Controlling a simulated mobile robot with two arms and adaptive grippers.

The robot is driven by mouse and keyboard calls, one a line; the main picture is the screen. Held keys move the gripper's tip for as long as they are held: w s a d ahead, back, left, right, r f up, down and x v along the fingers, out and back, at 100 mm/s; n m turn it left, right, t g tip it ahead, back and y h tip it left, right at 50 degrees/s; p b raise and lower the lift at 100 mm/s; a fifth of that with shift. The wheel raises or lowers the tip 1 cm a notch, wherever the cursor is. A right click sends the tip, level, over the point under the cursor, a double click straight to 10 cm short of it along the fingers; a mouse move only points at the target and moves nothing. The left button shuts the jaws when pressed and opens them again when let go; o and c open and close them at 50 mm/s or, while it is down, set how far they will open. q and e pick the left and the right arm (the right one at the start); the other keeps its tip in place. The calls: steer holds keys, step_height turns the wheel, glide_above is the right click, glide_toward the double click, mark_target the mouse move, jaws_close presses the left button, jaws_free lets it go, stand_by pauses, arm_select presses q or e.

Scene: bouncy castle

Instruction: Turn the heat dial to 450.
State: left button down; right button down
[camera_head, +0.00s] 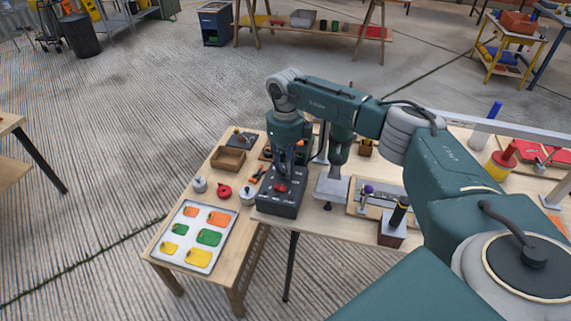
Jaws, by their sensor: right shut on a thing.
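A dark control box (279,204) stands at the front edge of the wooden worktable, with a red dial (282,187) on its top face. My right gripper (284,177) points down over the box from above. Its fingers are shut on the red dial and partly cover it. The dial's markings and pointer are too small to read, so its setting cannot be told. My left gripper is out of view.
A teal upright machine (340,143) stands close right of the gripper. Left are a white tray of coloured pieces (176,243), a wooden box (229,159), a silver pot (248,197) and a red round item (224,192).

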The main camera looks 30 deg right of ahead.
steer(key=m, duration=0.3)
steer(key=m+p, duration=0.1)
steer(key=m, duration=0.1)
steer(key=shift+r+m+p, duration=0.2)
steer(key=shift+m+p, duration=0.1)
steer(key=shift+m, duration=0.1)
steer(key=m+p, duration=0.2)
steer(key=m, duration=0.3)
steer(key=shift+w, duration=0.1)
steer(key=m+p, duration=0.2)
steer(key=m, duration=0.3)
steer(key=shift+m+p, duration=0.35)
steer(key=shift+m, duration=0.05)
steer(key=shift+m+p, duration=1.1)
steer(key=shift+m, duration=1.1)
steer(key=shift+f, duration=0.1)
steer(key=c, duration=1.4)
jaws_free()
steer(key=shift+c, duration=0.2)
